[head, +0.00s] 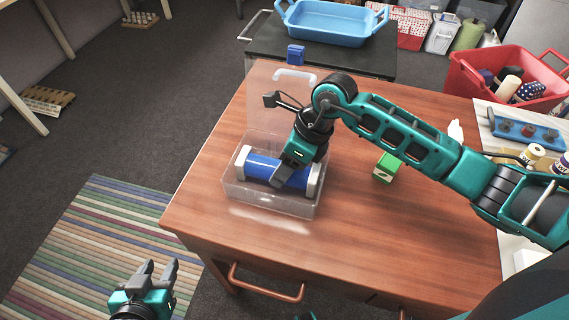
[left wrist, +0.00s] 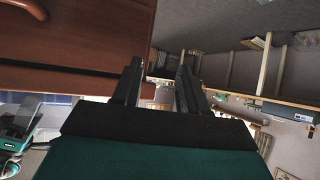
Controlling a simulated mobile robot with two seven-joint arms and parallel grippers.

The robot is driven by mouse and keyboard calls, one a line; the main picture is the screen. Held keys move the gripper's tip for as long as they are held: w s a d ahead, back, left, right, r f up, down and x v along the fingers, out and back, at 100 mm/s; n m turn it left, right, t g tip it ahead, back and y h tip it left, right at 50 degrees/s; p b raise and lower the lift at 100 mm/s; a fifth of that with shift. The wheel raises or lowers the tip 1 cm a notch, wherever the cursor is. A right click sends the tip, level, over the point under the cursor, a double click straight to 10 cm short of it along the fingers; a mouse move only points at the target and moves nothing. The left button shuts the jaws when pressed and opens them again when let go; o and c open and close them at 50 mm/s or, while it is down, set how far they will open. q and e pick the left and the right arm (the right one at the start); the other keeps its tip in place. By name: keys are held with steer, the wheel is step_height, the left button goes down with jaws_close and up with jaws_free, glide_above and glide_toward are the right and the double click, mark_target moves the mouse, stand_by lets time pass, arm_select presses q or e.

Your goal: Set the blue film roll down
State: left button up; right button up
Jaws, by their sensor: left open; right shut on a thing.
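The blue film roll (head: 258,165) has whitish ends and lies across a clear plastic box (head: 264,204) with its lid raised behind it. The roll is at or inside the box opening; I cannot tell whether it touches the bottom. My right gripper (head: 282,180) reaches down from above and is shut on the roll near its right half, hiding part of it. My left gripper (head: 160,268) is open and empty, away from the table at the lower left. Its two fingers also show in the left wrist view (left wrist: 156,88), with nothing between them.
A green block (head: 386,168) sits right of the box. A red basket (head: 478,84) and a blue tray rack (head: 520,128) stand at the right. A blue basin (head: 330,25) is behind.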

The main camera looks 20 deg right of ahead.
steer(key=shift+f, duration=0.2)
steer(key=o, duration=1.2)
steer(key=shift+c, duration=0.2)
steer(key=p+v, duration=0.1)
steer(key=v, duration=1.1)
steer(key=shift+r, duration=0.25)
